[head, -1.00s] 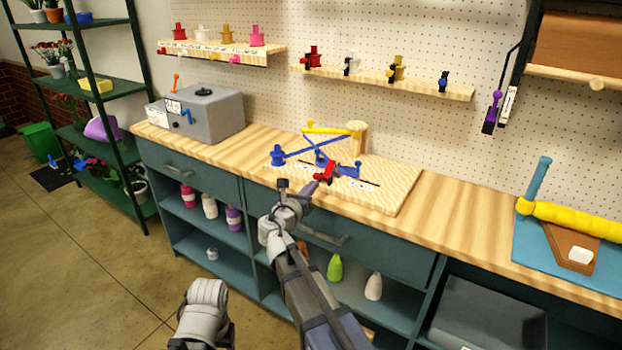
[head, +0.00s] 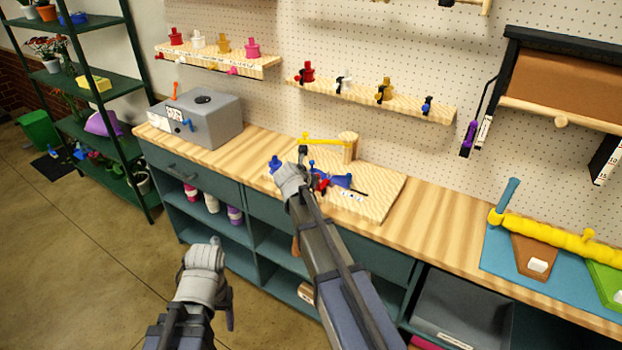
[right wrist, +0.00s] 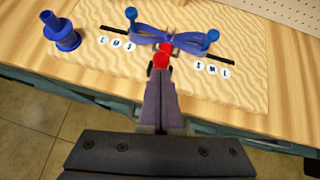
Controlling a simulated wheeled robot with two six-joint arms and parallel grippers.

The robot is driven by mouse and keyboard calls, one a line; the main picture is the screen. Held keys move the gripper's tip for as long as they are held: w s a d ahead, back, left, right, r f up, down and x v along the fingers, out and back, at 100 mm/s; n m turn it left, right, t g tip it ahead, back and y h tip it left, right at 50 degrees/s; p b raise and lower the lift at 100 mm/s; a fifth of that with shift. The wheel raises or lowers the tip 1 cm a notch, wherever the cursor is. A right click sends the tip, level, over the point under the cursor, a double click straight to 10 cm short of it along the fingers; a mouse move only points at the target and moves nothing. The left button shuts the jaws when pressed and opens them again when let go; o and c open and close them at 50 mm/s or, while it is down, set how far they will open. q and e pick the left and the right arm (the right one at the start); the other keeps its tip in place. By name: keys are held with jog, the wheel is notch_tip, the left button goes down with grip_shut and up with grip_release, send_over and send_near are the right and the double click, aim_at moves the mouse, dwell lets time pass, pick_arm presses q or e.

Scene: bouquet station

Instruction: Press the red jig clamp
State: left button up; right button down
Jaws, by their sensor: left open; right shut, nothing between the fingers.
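The red jig clamp (head: 319,181) sits at the front of the pale wooden jig board (head: 385,200), partly hidden by my right arm. In the right wrist view the red clamp (right wrist: 163,56) is right at the tips of my right gripper (right wrist: 160,78), which is shut with nothing held. The fingertips overlap the clamp's near end; I cannot tell how firmly they touch. A blue ribbon bow (right wrist: 165,38) lies behind the clamp between two blue posts. My left gripper (head: 228,315) is open and empty, low over the floor, away from the bench.
A blue spool (right wrist: 62,36) stands at the board's left. A yellow arm on a wooden post (head: 349,148) rises behind the jig. A grey box (head: 200,118) stands to the left. A blue mat (head: 500,250) lies on the right. The bench between board and mat is clear.

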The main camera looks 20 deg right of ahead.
jog(key=shift+w+d+r, duration=0.15)
jog(key=shift+d, duration=0.05)
dwell(0.6)
jog(key=s+f+p+v, duration=0.1)
jog(key=p+v, duration=0.6)
jog(key=v, duration=0.6)
jog(key=shift+a+f, duration=0.25)
jog(key=shift+a, duration=0.1)
jog(key=shift+s, duration=0.1)
